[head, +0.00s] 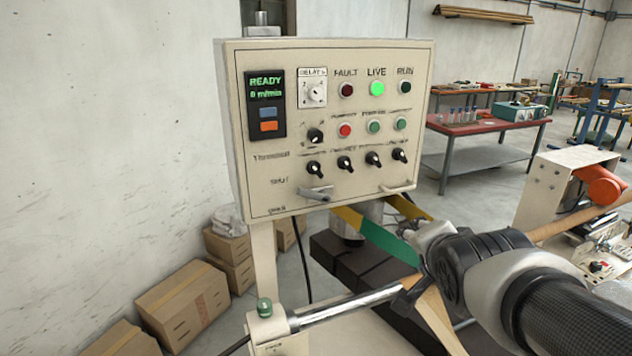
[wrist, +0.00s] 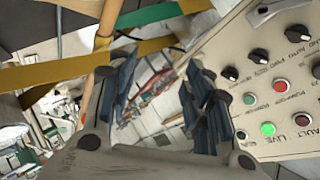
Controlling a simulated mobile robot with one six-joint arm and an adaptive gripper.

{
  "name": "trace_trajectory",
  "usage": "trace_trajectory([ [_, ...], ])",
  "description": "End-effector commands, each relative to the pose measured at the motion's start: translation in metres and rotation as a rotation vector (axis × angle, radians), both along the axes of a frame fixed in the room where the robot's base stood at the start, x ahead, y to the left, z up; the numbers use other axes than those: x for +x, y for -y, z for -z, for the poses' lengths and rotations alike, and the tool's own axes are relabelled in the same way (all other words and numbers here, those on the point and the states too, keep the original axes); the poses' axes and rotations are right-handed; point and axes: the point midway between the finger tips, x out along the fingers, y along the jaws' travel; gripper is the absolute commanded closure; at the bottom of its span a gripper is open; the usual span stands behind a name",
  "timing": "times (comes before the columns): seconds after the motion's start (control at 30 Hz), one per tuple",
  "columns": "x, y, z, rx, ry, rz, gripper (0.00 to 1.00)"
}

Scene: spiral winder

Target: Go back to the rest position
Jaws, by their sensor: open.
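My gripper (wrist: 165,75) is open and empty in the wrist view, its two dark-padded fingers spread apart with free space between them. The cream control panel (head: 232,140) stands beside it; in the wrist view its face (wrist: 295,135) fills the right side, close to the right finger. The panel's display (head: 266,88) reads READY and 0 m/min. The LIVE lamp (head: 377,88) glows green. In the head view my arm reaches in from the lower right, and its wrist is just right of the panel's lower corner. The fingers are not clearly seen there.
Green and yellow bands (head: 385,243) run behind my wrist, below the panel. A metal rod (head: 345,304) lies low in front. Cardboard boxes (head: 185,304) sit on the floor at left. A red-topped bench (head: 487,124) and a machine with an orange roller (head: 606,186) stand at right.

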Motion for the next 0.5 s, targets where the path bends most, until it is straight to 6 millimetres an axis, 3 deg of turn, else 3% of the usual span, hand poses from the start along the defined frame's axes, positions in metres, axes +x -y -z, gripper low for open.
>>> trace_trajectory([
  [0.17,-0.024,-0.007,0.018,-0.084,-0.08,-0.066,0.54],
  [0.5,-0.171,-0.055,0.114,-0.468,-0.499,-0.631,0.54],
])
